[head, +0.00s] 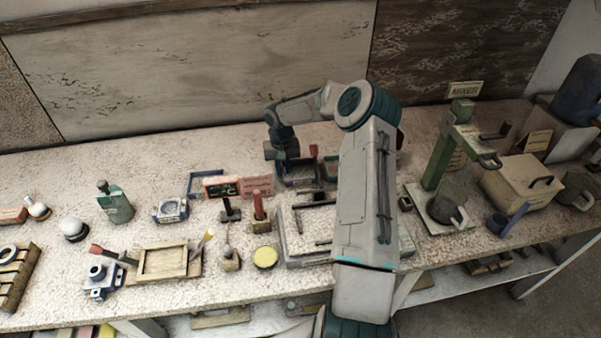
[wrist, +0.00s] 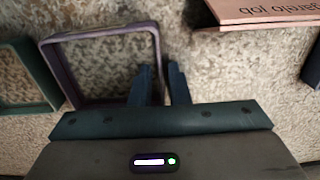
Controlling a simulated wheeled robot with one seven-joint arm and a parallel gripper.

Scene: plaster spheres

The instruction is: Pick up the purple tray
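The purple tray (wrist: 97,33) is a shallow rectangular frame with a dark purple rim, and the speckled table surface shows inside it. In the head view the purple tray (head: 298,183) lies at the back middle of the bench, partly hidden by my arm and gripper. My gripper (wrist: 163,68) points down at the tray's right wall. Its two fingers are slightly apart, and the wall runs toward the gap between them. I cannot tell whether they touch it. In the head view my gripper (head: 284,160) is at the tray's left end.
A green tray (wrist: 22,75) lies close beside the purple one in the wrist view. A red-handled tool (head: 258,207) stands in front. The bench behind is clear.

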